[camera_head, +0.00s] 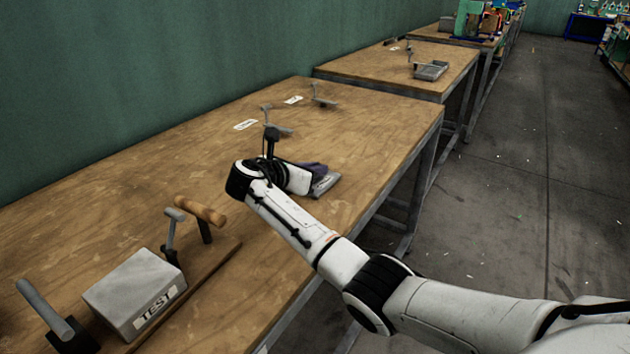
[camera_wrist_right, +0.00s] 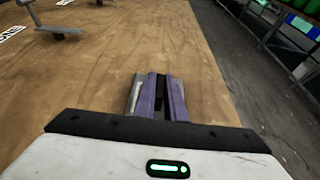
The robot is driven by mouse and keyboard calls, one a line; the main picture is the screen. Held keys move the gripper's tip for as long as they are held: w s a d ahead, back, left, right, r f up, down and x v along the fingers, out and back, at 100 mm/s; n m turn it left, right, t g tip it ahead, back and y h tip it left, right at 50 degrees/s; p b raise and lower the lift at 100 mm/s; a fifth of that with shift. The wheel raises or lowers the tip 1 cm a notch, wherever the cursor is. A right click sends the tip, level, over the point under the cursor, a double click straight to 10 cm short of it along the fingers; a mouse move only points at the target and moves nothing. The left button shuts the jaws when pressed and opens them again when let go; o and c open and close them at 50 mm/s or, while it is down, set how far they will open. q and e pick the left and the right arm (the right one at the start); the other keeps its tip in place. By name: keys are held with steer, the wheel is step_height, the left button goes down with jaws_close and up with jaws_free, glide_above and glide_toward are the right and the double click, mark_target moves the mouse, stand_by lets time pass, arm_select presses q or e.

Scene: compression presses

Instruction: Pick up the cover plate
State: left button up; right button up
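A flat grey metal plate (camera_head: 326,185), which looks like the cover plate, lies on the wooden table near its front edge. My right gripper (camera_head: 314,169), with purple fingers, is low over the table right at this plate and partly hides it. In the right wrist view the two purple fingers (camera_wrist_right: 162,98) point ahead with a narrow dark gap between them. A grey edge (camera_wrist_right: 134,95) shows just left of the fingers. I cannot tell whether the fingers hold anything. My left gripper is not in view.
A grey block marked TEST (camera_head: 135,290) stands front left, beside a wooden-handled lever (camera_head: 200,211). Small metal lever fixtures (camera_head: 278,130) and white labels (camera_head: 246,125) are along the back. Another table (camera_head: 375,68) holds a grey tray (camera_head: 431,70). The table right of my gripper is clear.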

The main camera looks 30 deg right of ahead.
jaws_close()
steer(key=shift+r, duration=0.1)
